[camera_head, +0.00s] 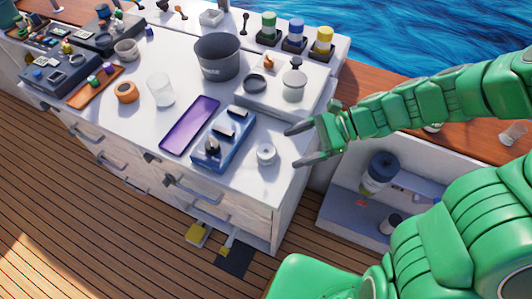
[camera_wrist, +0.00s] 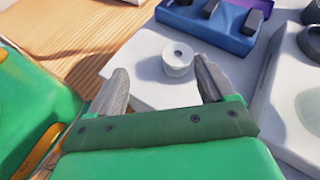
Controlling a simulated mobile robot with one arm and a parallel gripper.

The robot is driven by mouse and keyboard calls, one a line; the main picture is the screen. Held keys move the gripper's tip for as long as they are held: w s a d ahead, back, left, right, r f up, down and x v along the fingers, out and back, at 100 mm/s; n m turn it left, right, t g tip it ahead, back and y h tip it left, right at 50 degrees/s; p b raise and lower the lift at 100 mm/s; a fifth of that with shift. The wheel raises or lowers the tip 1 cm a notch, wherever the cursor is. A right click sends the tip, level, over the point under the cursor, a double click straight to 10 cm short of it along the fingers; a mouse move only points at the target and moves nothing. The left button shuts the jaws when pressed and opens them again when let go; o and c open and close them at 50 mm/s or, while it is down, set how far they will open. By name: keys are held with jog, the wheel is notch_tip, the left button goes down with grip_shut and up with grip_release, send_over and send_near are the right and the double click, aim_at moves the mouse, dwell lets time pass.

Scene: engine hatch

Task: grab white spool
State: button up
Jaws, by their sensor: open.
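The white spool (camera_head: 265,154) stands on the white counter top near its right front corner. It is a small round piece with a dark hole in its top. In the wrist view the white spool (camera_wrist: 178,58) stands ahead of my fingertips, between their lines. My gripper (camera_head: 297,145) is open and empty, just to the right of the spool, with its fingers pointing left towards it. In the wrist view my gripper (camera_wrist: 160,82) shows both grey fingers spread apart, and neither visibly touches the spool.
A blue tray (camera_head: 224,140) with dark-topped pieces lies just left of the spool. A purple tablet (camera_head: 190,125) lies beyond it. A dark bucket (camera_head: 217,56) is further back. The counter's front edge is close to the spool.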

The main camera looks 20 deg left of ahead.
aim_at(270, 151)
jog(key=shift+w+a+f+m+y, duration=0.3)
jog(key=shift+w+a+f+m, duration=0.1)
jog(key=shift+a+f+m, duration=0.25)
jog(key=shift+w+a+f+m+y, duration=0.35)
jog(key=shift+f+m, duration=0.1)
jog(key=shift+f, duration=0.25)
jog(key=shift+x, duration=3.75)
jog(key=shift+f, duration=0.15)
jog(key=c, duration=1.1)
jog(key=shift+o, duration=0.2)
jog(key=shift+r, duration=5.05)
